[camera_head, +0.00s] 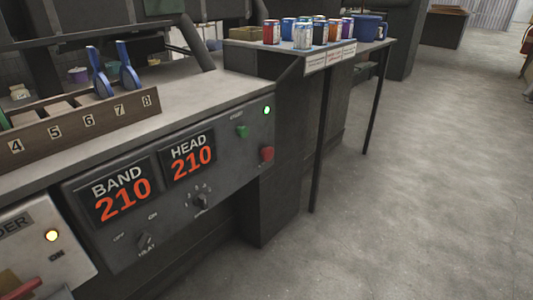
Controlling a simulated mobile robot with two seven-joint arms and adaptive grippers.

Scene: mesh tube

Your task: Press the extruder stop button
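The extruder's dark control panel (225,180) fills the left and middle of the head view. A red button (267,154), likely the stop button, sits near the panel's right end. A green button (242,131) is up and left of it, under a small label too blurred to read with certainty. A lit green lamp (267,110) is above the red button. Neither of my grippers is in view, and nothing covers the red button.
Two displays reading BAND 210 (122,190) and HEAD 210 (191,155) and knobs are on the panel. A numbered wooden rack (75,132) stands on top. A side table (262,45) with several cans is behind. The floor (400,200) at right is clear.

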